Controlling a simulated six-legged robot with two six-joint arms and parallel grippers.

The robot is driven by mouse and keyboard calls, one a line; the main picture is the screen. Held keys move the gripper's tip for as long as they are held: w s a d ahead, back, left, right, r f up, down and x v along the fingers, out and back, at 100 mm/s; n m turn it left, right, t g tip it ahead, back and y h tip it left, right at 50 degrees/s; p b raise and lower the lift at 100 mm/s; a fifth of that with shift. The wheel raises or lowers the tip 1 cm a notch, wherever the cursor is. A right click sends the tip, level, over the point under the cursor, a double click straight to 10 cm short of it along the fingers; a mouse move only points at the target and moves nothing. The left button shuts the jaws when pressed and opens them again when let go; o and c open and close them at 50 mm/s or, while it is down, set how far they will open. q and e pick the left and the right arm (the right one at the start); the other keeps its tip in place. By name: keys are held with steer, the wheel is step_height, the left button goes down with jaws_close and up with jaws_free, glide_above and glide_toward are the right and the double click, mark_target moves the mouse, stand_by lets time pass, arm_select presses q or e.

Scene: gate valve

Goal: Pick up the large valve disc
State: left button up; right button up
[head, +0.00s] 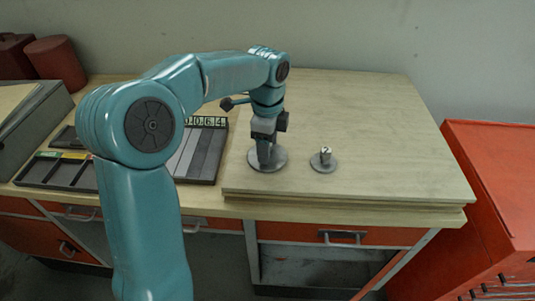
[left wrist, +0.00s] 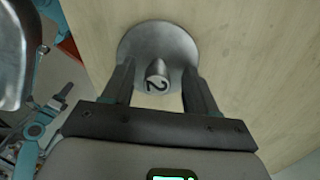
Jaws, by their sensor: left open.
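The large valve disc (head: 277,160) is a round grey metal plate lying flat on the wooden board. My left gripper (head: 265,164) points down over the disc. In the left wrist view its fingers (left wrist: 158,92) are apart, one on each side of the stub, with gaps visible. In the head view the gripper hides part of the disc. A smaller disc (head: 323,166) with an upright stub lies to its right. My right gripper is not in view.
The wooden board (head: 370,120) is mostly clear behind and right of the discs. A dark tray (head: 205,160) with number tags lies to the left. A red cabinet (head: 495,170) stands at the right, and reddish containers (head: 55,60) stand at the back left.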

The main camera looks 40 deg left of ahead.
arm_select(q)
steer(key=shift+w+f, duration=0.15)
steer(key=shift+f, duration=0.1)
steer(key=shift+s+d+r, duration=0.15)
steer(key=shift+s+r, duration=0.1)
steer(key=shift+s, duration=0.25)
steer(key=c, duration=0.4)
steer(key=shift+w+f, duration=0.15)
steer(key=shift+w, duration=0.15)
jaws_close()
steer(key=shift+s, duration=0.1)
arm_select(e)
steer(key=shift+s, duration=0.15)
